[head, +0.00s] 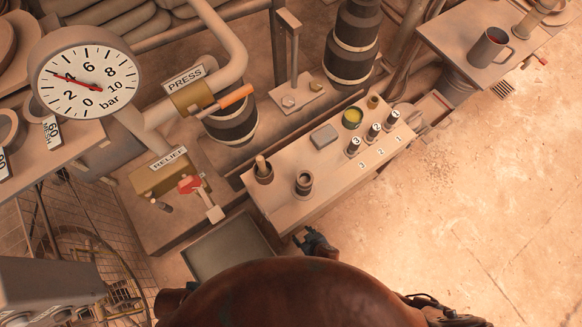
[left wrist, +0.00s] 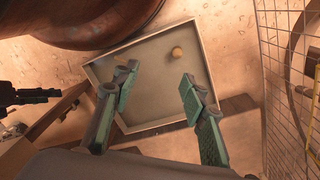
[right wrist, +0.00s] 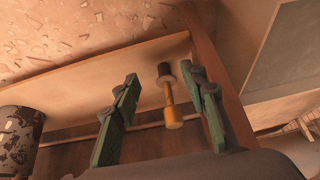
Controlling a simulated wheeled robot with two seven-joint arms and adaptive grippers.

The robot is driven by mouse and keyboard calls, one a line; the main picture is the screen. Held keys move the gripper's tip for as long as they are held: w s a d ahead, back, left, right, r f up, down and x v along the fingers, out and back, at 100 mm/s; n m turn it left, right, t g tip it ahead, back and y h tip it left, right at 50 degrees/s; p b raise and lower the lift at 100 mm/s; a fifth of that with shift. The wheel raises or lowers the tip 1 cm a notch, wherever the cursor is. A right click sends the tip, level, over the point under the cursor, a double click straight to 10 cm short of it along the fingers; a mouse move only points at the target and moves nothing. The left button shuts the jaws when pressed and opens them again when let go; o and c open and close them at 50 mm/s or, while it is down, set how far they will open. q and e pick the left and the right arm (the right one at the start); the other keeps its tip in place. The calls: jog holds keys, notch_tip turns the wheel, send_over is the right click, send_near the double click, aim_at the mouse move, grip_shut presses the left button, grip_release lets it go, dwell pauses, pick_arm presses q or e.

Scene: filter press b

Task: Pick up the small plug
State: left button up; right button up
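I cannot make out the piece or my left gripper in the head view; my body covers part of the tray there. My right gripper (head: 315,242) is at the bench's front edge. In the right wrist view it is open (right wrist: 163,80). A dark piece with a yellow shaft (right wrist: 168,95) shows between its fingers, seemingly not gripped.
Wire mesh (left wrist: 285,60) stands beside the tray. The right floor is open.

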jog(key=w+a, duration=0.1)
jog(key=w, duration=0.1)
jog(key=w+a+b, duration=0.1)
jog(key=shift+w+a, duration=0.35)
jog(key=shift+w, duration=0.05)
jog(key=shift+w+a+f+b, duration=0.15)
jog(key=shift+w+a+b, duration=0.2)
jog(key=shift+w, duration=0.15)
jog(key=shift+w+a+f+b, duration=0.15)
jog(key=shift+w+a+b, duration=0.2)
jog(key=shift+w, duration=0.15)
jog(key=shift+b+x, duration=0.6)
jog(key=shift+x, duration=0.5)
jog(key=shift+w+f, duration=0.1)
pick_arm(q)
jog(key=w+d+f+t+h, duration=0.1)
jog(key=w+d+f+t, duration=0.2)
jog(key=w+d+f, duration=0.2)
notch_tip(320, 180, down, 2)
jog(key=shift+w+f+h, duration=0.2)
jog(key=shift+w+h, duration=0.1)
jog(key=shift+w, duration=0.5)
pick_arm(e)
grip_shut()
